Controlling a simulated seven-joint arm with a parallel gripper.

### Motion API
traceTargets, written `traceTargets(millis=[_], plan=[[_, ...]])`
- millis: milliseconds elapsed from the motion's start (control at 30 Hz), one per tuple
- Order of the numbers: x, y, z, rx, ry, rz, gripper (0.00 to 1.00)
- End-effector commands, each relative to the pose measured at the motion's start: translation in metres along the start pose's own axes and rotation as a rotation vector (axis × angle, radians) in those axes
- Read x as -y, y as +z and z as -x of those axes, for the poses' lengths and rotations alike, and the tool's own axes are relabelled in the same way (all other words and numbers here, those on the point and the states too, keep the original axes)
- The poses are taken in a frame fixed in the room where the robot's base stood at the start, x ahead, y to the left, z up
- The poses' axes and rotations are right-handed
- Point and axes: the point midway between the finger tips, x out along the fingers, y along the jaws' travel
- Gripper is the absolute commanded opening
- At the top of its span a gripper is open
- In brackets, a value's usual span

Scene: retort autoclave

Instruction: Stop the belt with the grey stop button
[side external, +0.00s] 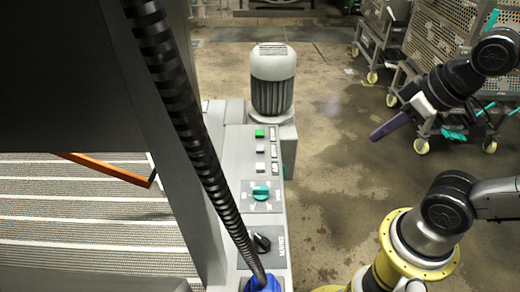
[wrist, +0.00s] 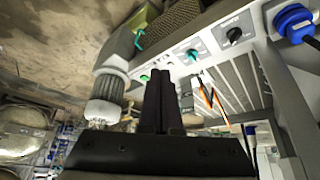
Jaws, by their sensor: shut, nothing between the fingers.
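The control panel (side external: 235,165) runs beside the belt (side external: 80,215) in the side view. On it, a green button (side external: 259,133) sits at the far end, with two pale grey buttons (side external: 260,149) in a row nearer the camera. Their labels are too small to read, so I cannot tell which one is stop. My gripper (side external: 377,136) is shut and empty, out to the right of the panel and apart from it. In the wrist view my gripper (wrist: 160,72) points toward the panel, and its fingers hide part of the button row.
A grey motor (side external: 273,82) stands at the panel's far end. A teal selector (side external: 262,193), a black mains knob (side external: 262,242) and a blue plug (side external: 262,284) with a thick hose are nearer. Wheeled crates (side external: 445,35) stand back right. Floor between is clear.

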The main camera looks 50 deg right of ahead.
Motion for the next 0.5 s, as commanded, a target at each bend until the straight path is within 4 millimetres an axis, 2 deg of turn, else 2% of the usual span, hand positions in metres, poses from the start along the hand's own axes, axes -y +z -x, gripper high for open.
traceTargets(millis=[367, 433, 500], plan=[[0.000, -0.003, 0.000, -0.013, 0.000, 0.034, 0.00], [0.001, -0.013, 0.001, -0.059, -0.002, 0.085, 0.00], [0.003, -0.035, 0.005, -0.144, -0.002, 0.152, 0.00]])
